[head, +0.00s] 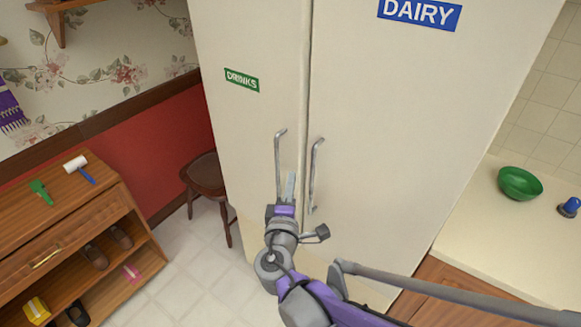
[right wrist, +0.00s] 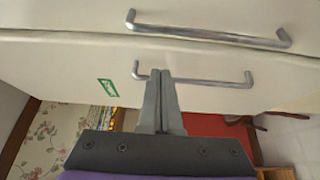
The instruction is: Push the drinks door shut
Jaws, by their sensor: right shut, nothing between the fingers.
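The drinks door (head: 245,130) is the tall cream left door, with a green DRINKS label (head: 242,80) and a vertical metal handle (head: 278,165). It stands about flush with the dairy door (head: 400,120); I cannot tell whether a small gap remains at the dark seam between them. My right gripper (head: 290,182) is shut and empty, in front of the drinks door between the two handles. In the right wrist view its fingertips (right wrist: 159,72) overlap the drinks handle (right wrist: 205,82); contact with the door is unclear. My left gripper is out of view.
The dairy door has its own handle (head: 315,175) close by on the right. A dark stool (head: 205,175) stands left of the fridge, near a wooden shoe cabinet (head: 60,235). A counter (head: 500,235) with a green bowl (head: 519,183) is on the right.

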